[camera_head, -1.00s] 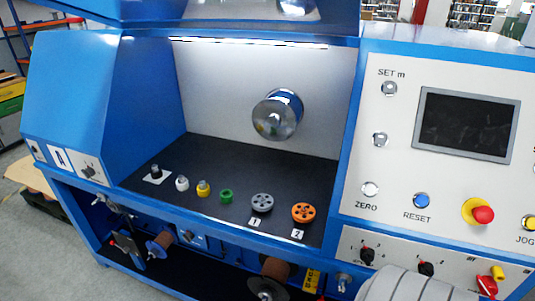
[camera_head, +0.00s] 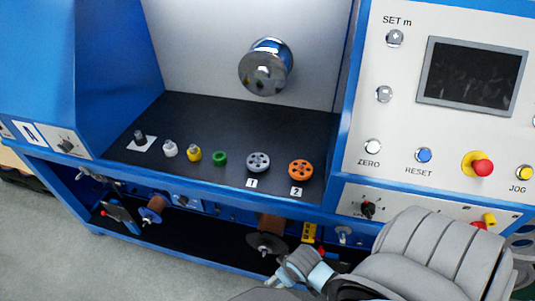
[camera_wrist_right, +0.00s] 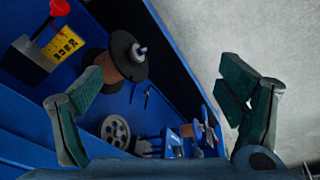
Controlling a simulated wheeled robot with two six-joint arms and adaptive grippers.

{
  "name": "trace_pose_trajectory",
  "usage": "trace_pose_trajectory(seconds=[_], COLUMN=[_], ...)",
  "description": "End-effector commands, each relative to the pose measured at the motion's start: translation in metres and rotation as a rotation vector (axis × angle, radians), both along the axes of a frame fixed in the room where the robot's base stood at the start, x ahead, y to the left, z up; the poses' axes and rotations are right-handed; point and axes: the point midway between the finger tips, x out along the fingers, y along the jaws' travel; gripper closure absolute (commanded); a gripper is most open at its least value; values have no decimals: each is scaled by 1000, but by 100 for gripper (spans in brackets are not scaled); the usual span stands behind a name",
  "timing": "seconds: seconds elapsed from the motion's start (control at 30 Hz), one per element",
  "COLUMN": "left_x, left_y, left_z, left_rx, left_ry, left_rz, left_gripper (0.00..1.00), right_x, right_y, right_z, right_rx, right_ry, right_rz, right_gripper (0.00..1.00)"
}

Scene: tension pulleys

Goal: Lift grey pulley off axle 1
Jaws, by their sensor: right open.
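The grey pulley (camera_head: 258,162) sits on the dark deck of the blue machine in the head view, behind the white label 1 (camera_head: 252,183). Its axle is largely hidden by the pulley. An orange pulley (camera_head: 301,170) sits to its right, behind label 2 (camera_head: 297,191). My right gripper (camera_wrist_right: 160,72) is open and empty in the right wrist view, over the machine's lower shelf and the floor. In the head view my right arm comes in at the bottom right, below and apart from the pulleys. My left gripper is not in view.
A green ring (camera_head: 219,158), a yellow-based part (camera_head: 194,153), a white part (camera_head: 170,149) and a black knob (camera_head: 139,137) stand left of the pulley. A shiny roller (camera_head: 265,70) juts out above. The control panel (camera_head: 445,110) is at right. A dark-flanged spool (camera_wrist_right: 126,56) is on the lower shelf.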

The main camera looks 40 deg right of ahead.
Motion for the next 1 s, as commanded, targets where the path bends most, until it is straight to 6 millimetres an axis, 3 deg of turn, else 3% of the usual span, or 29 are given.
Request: trace_pose_trajectory(seconds=[0.03, 0.27, 0.4, 0.5, 0.6, 0.67, 0.77, 1.0], left_x=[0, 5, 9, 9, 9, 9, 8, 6], left_y=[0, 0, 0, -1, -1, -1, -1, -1], left_z=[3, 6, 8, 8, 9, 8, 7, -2], left_rx=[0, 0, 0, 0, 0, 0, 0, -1], left_ry=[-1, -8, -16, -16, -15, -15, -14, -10], left_rz=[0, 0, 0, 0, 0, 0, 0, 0], left_gripper=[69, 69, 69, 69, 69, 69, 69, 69], right_x=[23, 131, 191, 224, 240, 244, 249, 271], right_y=[-5, -49, -89, -119, -138, -143, -145, -147], right_z=[23, 104, 167, 219, 256, 265, 261, 206], right_rx=[-2, 2, 14, 40, 67, 78, 85, 84], right_ry=[-25, -68, -94, -116, -133, -137, -138, -136], right_rz=[3, -31, -93, -154, -198, -211, -215, -215], right_gripper=[12, 12, 12, 12, 12, 12, 12, 12])
